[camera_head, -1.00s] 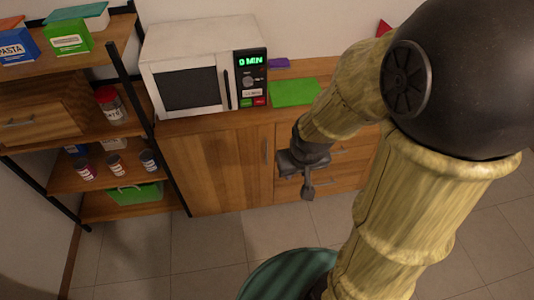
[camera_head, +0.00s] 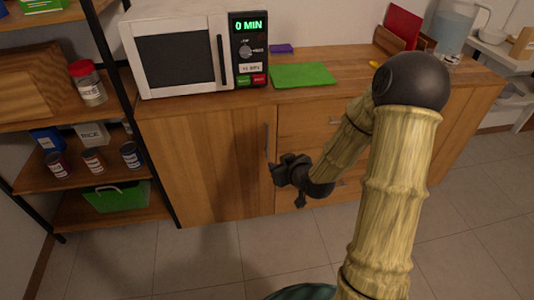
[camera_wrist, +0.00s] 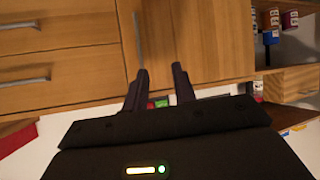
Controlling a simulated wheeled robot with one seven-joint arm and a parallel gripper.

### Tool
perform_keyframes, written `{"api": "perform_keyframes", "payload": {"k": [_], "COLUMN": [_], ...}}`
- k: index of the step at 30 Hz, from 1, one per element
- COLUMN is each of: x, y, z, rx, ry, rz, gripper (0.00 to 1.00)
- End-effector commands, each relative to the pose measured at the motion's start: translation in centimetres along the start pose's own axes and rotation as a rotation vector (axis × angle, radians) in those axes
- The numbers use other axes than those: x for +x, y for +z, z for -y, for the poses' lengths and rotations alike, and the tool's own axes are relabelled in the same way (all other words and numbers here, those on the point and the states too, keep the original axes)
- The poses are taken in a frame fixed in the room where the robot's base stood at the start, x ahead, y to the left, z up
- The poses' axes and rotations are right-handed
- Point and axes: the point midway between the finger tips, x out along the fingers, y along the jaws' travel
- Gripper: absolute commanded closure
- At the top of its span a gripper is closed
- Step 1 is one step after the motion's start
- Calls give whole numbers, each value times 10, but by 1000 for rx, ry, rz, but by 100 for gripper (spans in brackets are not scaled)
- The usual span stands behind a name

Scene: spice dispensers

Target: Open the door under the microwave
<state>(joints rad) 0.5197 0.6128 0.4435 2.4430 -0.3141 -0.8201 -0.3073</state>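The wooden cabinet door (camera_head: 208,165) under the microwave (camera_head: 185,50) is shut. Its vertical metal handle (camera_head: 266,142) is on the door's right edge. My gripper (camera_head: 277,172) is in front of the cabinet, close to the handle's lower end. In the wrist view, the two dark fingers of my gripper (camera_wrist: 160,78) are spread apart with nothing between them. The handle (camera_wrist: 139,38) shows there just beyond the fingertips, roughly in line with the left finger. I cannot tell whether a finger touches it.
Drawers (camera_head: 309,122) with bar handles are right of the door. A shelf rack (camera_head: 105,185) with jars and a green bin stands close on the left. A green board (camera_head: 303,76) lies on the counter. The tiled floor (camera_head: 210,258) in front is clear.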

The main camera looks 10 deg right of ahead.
Motion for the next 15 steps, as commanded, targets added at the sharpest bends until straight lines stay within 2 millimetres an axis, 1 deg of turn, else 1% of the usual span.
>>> {"api": "perform_keyframes", "payload": {"k": [1,6,10,15], "x": [18,47,62,67], "y": [22,41,55,62], "z": [-2,-12,-23,-37], "rx": [11,35,64,94], "ry": [2,19,51,96], "rz": [-46,-225,-363,-496], "gripper": [73,73,73,73]}}
